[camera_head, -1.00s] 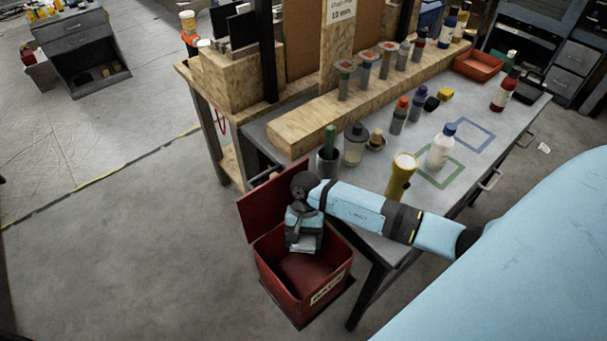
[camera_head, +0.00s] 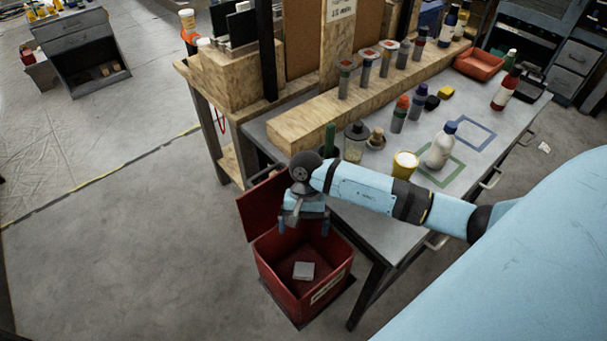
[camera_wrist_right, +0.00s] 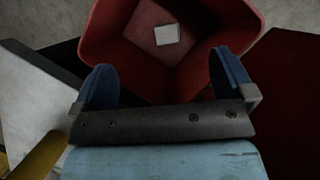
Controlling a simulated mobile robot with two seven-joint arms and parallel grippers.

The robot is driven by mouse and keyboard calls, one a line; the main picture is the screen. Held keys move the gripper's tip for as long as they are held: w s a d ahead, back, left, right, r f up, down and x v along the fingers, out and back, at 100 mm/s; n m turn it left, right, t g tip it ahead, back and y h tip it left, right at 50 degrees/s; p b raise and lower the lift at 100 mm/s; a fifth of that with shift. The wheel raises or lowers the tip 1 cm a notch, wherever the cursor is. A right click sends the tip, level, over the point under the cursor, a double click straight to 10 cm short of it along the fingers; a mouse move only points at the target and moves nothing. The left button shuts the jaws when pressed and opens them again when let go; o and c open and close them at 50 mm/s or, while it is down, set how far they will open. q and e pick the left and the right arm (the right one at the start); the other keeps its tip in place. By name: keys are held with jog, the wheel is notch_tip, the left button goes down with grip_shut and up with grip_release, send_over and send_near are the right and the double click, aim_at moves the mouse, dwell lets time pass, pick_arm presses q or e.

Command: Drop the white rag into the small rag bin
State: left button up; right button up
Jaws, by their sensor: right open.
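The white rag (camera_head: 303,270) is a small pale square lying on the floor of the red rag bin (camera_head: 328,287). The bin stands on the floor by the bench's near left end, with its lid (camera_head: 262,210) raised. In the right wrist view the rag (camera_wrist_right: 167,36) lies inside the bin (camera_wrist_right: 120,30), beyond the fingers. My right gripper (camera_head: 304,230) is above the bin opening, pointing down, open and empty. Its two blue fingers (camera_wrist_right: 165,85) are wide apart with nothing between them. My left gripper is not in view.
The grey bench (camera_head: 350,214) stands beside the bin. On it are a yellow container (camera_head: 404,166) close to my right arm, a white bottle (camera_head: 441,146), and several other bottles. A red tray (camera_head: 478,65) is at the far end. The floor left of the bin is clear.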

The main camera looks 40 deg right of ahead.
notch_tip(320, 180, up, 14)
jog(key=b, duration=0.1)
jog(key=shift+f+b, duration=0.15)
jog(key=shift+b, duration=0.15)
